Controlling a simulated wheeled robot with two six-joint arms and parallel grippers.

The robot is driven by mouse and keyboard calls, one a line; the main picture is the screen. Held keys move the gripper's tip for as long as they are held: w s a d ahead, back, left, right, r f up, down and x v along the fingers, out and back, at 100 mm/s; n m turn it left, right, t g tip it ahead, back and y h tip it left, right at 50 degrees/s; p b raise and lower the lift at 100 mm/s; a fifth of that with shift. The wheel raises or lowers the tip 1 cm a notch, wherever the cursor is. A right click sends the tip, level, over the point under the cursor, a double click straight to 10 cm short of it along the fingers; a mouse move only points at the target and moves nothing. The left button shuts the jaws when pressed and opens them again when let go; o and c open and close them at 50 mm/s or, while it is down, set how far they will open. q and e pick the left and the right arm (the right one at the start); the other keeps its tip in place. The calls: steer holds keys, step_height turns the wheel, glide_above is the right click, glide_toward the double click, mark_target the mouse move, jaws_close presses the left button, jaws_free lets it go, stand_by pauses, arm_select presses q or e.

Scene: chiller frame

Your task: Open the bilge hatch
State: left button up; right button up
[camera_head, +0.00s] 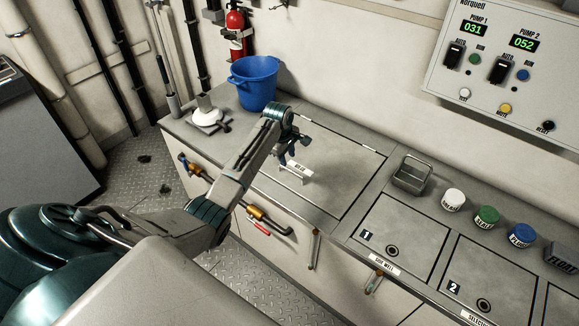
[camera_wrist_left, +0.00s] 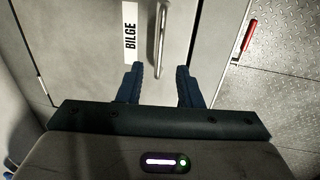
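The bilge hatch (camera_head: 338,192) is a grey panel set flush in the counter top, and it lies closed. Its white BILGE label shows in the left wrist view (camera_wrist_left: 130,31), beside a slim metal bar handle (camera_wrist_left: 161,40). My left gripper (camera_head: 296,160) is above the hatch, close to the label. In the left wrist view my left gripper (camera_wrist_left: 160,70) is open, with the near end of the handle in line with the gap between its fingertips. I cannot tell whether the fingers touch the handle. My right gripper is not in view.
A blue bucket (camera_head: 254,84) stands on the counter behind my left arm. A metal basket (camera_head: 411,175) and several coloured-lid jars stand to the right. Valves with a red lever (camera_head: 259,227) jut from the counter front. A pump panel (camera_head: 510,75) hangs on the wall.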

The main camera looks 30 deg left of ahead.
mark_target(290, 170)
arm_select(q)
steer(key=f, duration=0.3)
steer(key=w+f, duration=0.1)
steer(key=f, duration=0.2)
steer(key=shift+w+d+f, duration=0.1)
steer(key=shift+w+f, duration=0.05)
steer(key=shift+f, duration=0.2)
jaws_close()
